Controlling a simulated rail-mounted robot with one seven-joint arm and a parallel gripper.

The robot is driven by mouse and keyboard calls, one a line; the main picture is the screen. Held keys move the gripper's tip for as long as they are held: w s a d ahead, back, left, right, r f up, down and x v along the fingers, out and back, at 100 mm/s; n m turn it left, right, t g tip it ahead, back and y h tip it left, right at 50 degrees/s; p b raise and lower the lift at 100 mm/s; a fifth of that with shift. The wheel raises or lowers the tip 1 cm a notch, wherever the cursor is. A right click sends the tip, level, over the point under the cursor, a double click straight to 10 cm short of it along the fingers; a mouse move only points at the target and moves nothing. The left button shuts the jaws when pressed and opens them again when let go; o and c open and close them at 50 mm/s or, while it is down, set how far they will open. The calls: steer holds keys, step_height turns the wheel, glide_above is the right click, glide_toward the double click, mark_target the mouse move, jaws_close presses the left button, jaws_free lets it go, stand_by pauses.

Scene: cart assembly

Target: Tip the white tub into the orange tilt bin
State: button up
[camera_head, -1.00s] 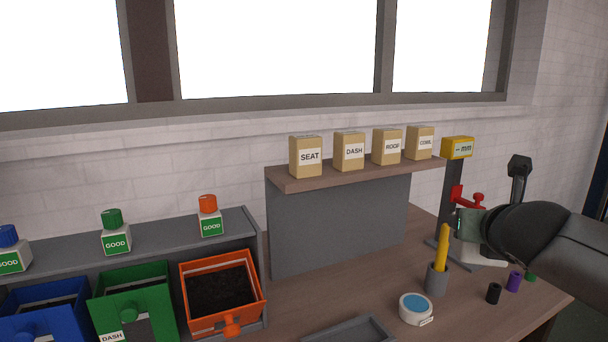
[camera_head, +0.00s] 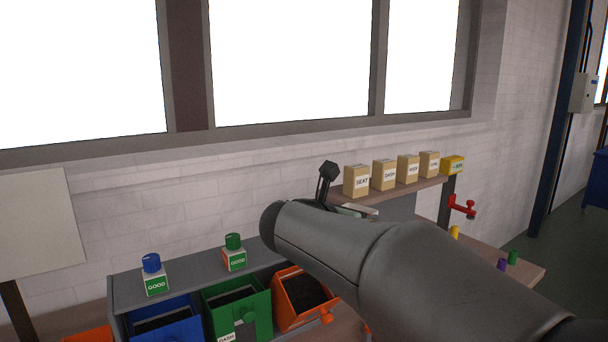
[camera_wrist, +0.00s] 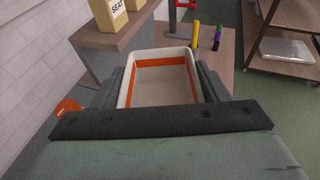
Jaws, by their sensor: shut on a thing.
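The white tub (camera_wrist: 160,51) is between the two dark fingers of my gripper (camera_wrist: 166,85) in the wrist view. The fingers are shut on its sides. The tub looks upright, with a pale floor and an orange band along its inner walls; I see no loose contents in it. In the head view my arm hides most of the gripper, and only a pale edge shows beyond it. The orange tilt bin (camera_head: 284,305) stands at the right end of the bin row, holding dark material. My arm passes above and to the right of it, partly covering it.
A green bin (camera_head: 222,312) and a blue bin (camera_head: 160,327) stand left of the orange one. Knobbed boxes marked GOOD (camera_head: 235,260) sit on the grey rack above. Labelled cartons (camera_head: 357,182) stand on a shelf at right. A red clamp (camera_head: 462,208) is farther right.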

steer(key=a+r+m+g+h+p, duration=0.2)
steer(key=a+m+g+h+p, duration=0.1)
steer(key=a, duration=0.4)
steer(key=shift+w+a+m+h, duration=0.35)
steer(key=shift+m+h, duration=0.25)
steer(key=shift+h, duration=0.3)
steer(key=shift+r+p, duration=0.15)
steer(key=shift+p, duration=0.15)
